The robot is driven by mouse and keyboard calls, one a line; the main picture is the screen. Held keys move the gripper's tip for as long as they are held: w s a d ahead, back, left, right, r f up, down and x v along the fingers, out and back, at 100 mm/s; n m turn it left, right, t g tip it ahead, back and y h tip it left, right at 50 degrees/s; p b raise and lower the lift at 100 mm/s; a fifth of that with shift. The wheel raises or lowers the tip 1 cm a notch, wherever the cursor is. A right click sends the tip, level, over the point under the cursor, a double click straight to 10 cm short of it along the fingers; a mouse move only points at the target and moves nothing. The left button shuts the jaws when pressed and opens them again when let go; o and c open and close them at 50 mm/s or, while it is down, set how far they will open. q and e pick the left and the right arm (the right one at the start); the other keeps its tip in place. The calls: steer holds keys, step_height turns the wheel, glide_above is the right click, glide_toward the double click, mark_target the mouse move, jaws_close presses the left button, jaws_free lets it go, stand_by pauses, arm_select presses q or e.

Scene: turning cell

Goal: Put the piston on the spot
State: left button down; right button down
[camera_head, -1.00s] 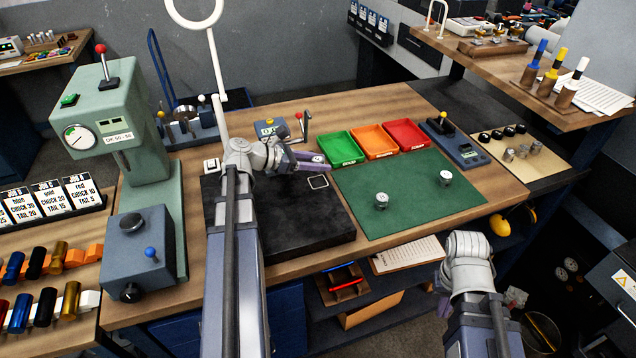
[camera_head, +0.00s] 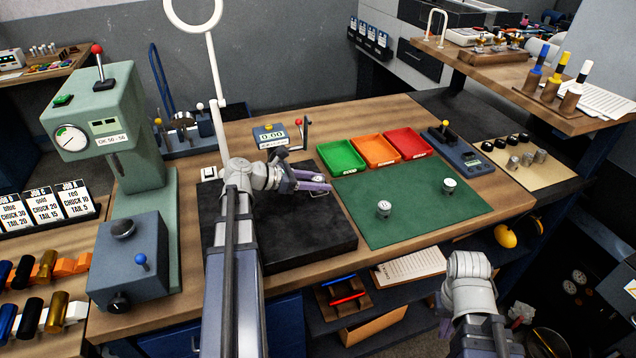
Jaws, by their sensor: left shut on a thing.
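I cannot tell whether the piston touches the plate. Two similar silver pistons stand upright on the green mat, one nearer the middle (camera_head: 384,208) and one further right (camera_head: 449,186). My right arm is at the lower right, with its gripper out of sight.
The black plate (camera_head: 285,235) is otherwise clear. Green (camera_head: 341,157), orange (camera_head: 376,151) and red (camera_head: 408,143) trays line the mat's back edge. A green press (camera_head: 138,200) stands at the left. A small display box (camera_head: 270,136) stands behind the plate.

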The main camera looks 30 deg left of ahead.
arm_select(q)
steer(key=shift+c, duration=2.1)
jaws_free()
steer(key=shift+s+a+r+p, duration=0.15)
steer(key=shift+r+p, duration=0.15)
steer(key=shift+p, duration=0.1)
steer(key=p+v, duration=0.4)
steer(key=v, duration=0.6)
steer(key=shift+s+a, duration=0.15)
steer(key=shift+a, duration=0.05)
steer(key=shift+s+a+r, duration=0.1)
steer(key=shift+s+a, duration=0.2)
steer(key=shift+s, duration=0.1)
